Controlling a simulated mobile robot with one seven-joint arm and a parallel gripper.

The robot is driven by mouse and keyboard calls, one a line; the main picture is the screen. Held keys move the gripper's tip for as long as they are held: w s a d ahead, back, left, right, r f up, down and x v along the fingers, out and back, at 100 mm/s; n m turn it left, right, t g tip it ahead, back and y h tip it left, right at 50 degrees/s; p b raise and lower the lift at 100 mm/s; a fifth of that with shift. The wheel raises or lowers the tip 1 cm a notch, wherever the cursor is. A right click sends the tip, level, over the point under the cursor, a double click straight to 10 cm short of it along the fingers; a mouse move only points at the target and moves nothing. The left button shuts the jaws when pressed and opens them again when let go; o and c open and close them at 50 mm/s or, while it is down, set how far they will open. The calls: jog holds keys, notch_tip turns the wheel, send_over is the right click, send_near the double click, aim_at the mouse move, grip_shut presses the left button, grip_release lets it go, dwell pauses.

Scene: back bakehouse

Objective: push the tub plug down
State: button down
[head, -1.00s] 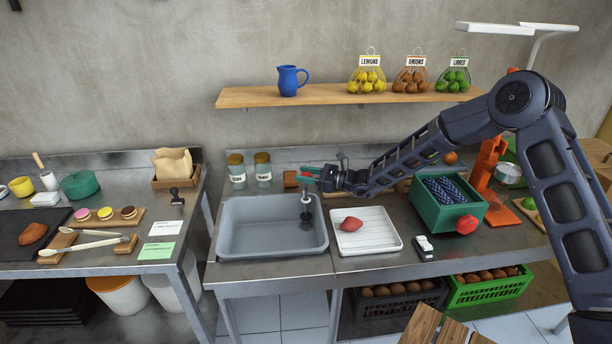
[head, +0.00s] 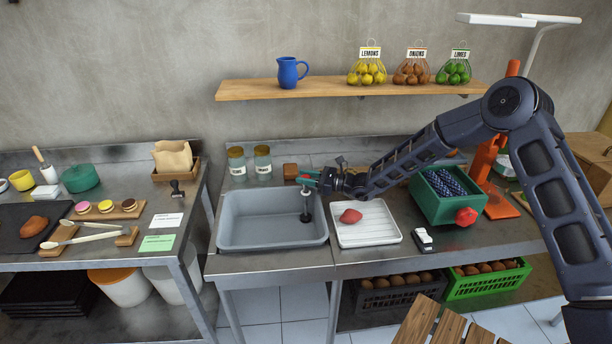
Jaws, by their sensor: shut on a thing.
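The grey tub (head: 236,228) is set into the steel worktop and looks empty apart from the plug. The tub plug (head: 305,204) stands upright in the right part of the tub, with a pale stem and a dark, wider foot. My gripper (head: 309,179) reaches in from the right, over the tub's right rear side. Its fingers are shut on the top of the tub plug. The fingers partly hide the top of the stem. I cannot tell whether the dark foot touches the tub floor.
A white ribbed tray (head: 372,237) with a red lump (head: 350,216) stands just right of the tub. Two jars (head: 263,164) and a brown block (head: 290,171) stand behind it. A green crate (head: 433,207) is farther right. A shelf (head: 330,93) hangs above.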

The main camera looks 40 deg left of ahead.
jog(key=shift+d+f, duration=0.1)
jog(key=shift+f, duration=0.15)
jog(key=c, duration=1.1)
grip_release()
jog(key=shift+w+f, duration=0.1)
jog(key=shift+o, duration=0.4)
jog(key=v, duration=1)
jog(key=shift+w+d, duration=0.1)
jog(key=shift+d, duration=0.2)
